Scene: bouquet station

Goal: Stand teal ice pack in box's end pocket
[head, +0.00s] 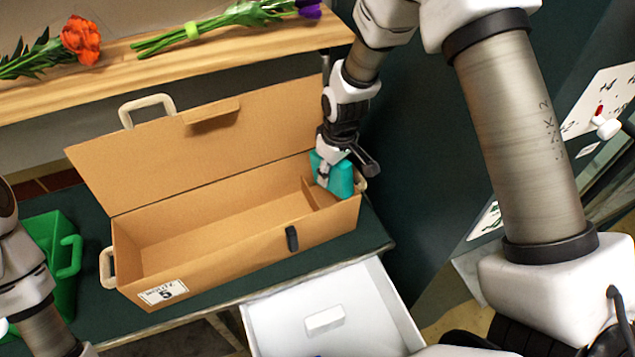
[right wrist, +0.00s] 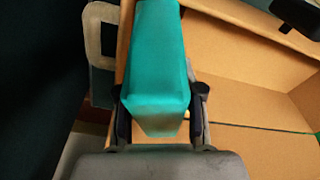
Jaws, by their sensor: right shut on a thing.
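The teal ice pack (head: 341,180) is upright at the right end of the open cardboard box (head: 190,277), at the mouth of the end pocket beside a low divider (head: 309,191). My right gripper (head: 326,172) comes down from above and is shut on it. In the right wrist view the ice pack (right wrist: 158,60) sits between both fingers of the right gripper (right wrist: 160,105), alongside the box's end wall. Its lower part is hidden, so I cannot tell whether it touches the pocket floor. My left arm shows at the left edge; its gripper is out of view.
The box lid (head: 200,135) stands open at the back. A black latch (head: 292,239) is on the front wall. A green crate (head: 45,285) stands at left, a white drawer (head: 350,325) in front. Flowers (head: 80,40) lie on a wooden shelf (head: 150,72) behind. The box's long compartment is empty.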

